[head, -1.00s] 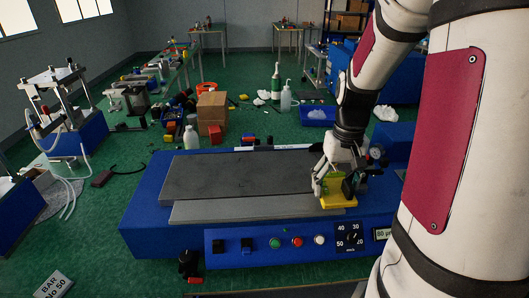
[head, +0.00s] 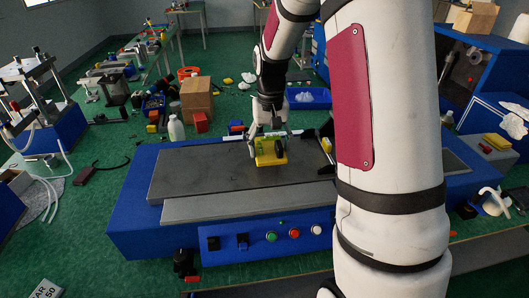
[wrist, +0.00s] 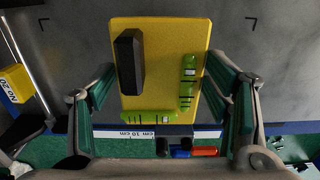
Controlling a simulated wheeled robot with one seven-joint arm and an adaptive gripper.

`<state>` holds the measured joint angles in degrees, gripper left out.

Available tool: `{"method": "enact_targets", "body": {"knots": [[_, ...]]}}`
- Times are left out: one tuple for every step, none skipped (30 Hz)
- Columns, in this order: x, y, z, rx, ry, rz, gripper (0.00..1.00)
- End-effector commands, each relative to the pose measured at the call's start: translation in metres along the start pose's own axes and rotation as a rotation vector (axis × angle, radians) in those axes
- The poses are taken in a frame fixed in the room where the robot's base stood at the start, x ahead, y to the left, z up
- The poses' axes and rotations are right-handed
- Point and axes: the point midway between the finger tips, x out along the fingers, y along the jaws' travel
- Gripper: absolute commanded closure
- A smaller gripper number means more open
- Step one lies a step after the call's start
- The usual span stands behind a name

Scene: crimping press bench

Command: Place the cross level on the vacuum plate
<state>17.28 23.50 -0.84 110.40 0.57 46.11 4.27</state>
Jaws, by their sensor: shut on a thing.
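The cross level is a yellow plate with green vials and a black block on top. It shows in the head view (head: 270,153) and large in the wrist view (wrist: 160,70). My gripper (head: 267,140) is shut on it, with a finger at each side edge. The vacuum plate (head: 205,172) is the dark grey slab on the blue machine. The level is over the right part of this plate, near its back edge. Corner marks show on the plate's surface in the wrist view. Whether the level touches the plate I cannot tell.
A lighter grey strip (head: 240,207) runs along the plate's front, above the blue control panel with buttons (head: 271,237). My arm hides the machine's right part. A white ruler (wrist: 135,133) lies along the back edge. The plate's left part is clear.

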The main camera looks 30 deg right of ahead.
Motion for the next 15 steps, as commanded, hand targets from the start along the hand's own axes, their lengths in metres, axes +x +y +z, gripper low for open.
{"method": "enact_targets", "body": {"knots": [[0.0, -0.004, -0.004, -0.002, 0.001, 0.0, 0.64], [0.0, -0.005, -0.005, -0.002, 0.001, 0.0, 0.64], [0.001, -0.007, -0.007, -0.001, 0.001, 0.0, 0.64], [0.001, -0.008, -0.008, -0.001, 0.001, 0.0, 0.64], [0.001, -0.009, -0.009, -0.001, 0.001, 0.0, 0.64], [0.001, -0.012, -0.012, -0.001, 0.001, 0.0, 0.64], [0.002, -0.015, -0.014, -0.002, 0.0, 0.0, 0.64], [0.005, -0.016, -0.014, -0.002, -0.003, 0.001, 0.64], [0.013, -0.014, -0.012, -0.001, -0.005, 0.001, 0.64], [0.017, -0.014, -0.012, -0.001, -0.005, 0.001, 0.64], [0.021, -0.014, -0.012, -0.001, -0.004, 0.001, 0.64], [0.027, -0.014, -0.012, 0.0, -0.004, 0.001, 0.64], [0.03, -0.014, -0.013, 0.0, -0.002, 0.001, 0.64], [0.032, -0.014, -0.013, 0.0, -0.001, 0.001, 0.64], [0.035, -0.014, -0.013, 0.0, -0.001, 0.001, 0.64]]}}
